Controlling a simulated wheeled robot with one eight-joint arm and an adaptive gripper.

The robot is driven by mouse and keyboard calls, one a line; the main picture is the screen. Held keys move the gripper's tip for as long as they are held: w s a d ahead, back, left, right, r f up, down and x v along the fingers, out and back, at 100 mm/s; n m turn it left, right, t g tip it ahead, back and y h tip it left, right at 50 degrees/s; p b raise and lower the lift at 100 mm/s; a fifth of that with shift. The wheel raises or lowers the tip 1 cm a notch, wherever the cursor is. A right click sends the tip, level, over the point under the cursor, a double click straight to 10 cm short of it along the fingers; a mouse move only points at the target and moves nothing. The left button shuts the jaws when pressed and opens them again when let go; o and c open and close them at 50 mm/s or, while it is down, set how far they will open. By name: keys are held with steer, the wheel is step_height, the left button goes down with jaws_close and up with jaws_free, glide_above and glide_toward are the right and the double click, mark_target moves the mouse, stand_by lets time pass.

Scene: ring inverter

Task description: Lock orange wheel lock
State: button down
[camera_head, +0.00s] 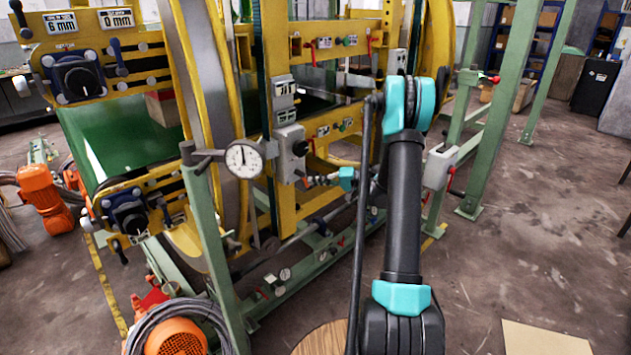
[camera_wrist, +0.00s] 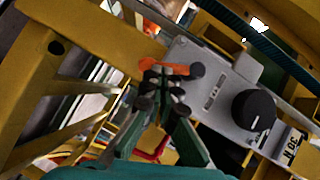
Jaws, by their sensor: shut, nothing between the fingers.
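In the wrist view an orange lever (camera_wrist: 168,68) with a dark round end sticks out at the left edge of a grey control box (camera_wrist: 215,92). It looks like the orange wheel lock. My gripper (camera_wrist: 160,84) is shut and empty, its dark fingertips just below the lever in the picture. I cannot tell whether they touch it. In the head view my gripper (camera_head: 308,182) is beside the yellow frame, just below the grey box (camera_head: 290,150). The lever is too small to make out clearly there.
A black knob (camera_wrist: 255,108) sits on the box, right of the lever. Yellow frame beams (camera_wrist: 40,85) stand close on the left. In the head view a dial gauge (camera_head: 243,159) on a green post stands left of my gripper. Open floor (camera_head: 530,240) lies to the right.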

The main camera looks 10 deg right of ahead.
steer(key=shift+s+a+f, duration=0.35)
steer(key=shift+a+f, duration=0.1)
steer(key=shift+f, duration=0.1)
stand_by(2.3)
steer(key=shift+w, duration=0.1)
stand_by(0.4)
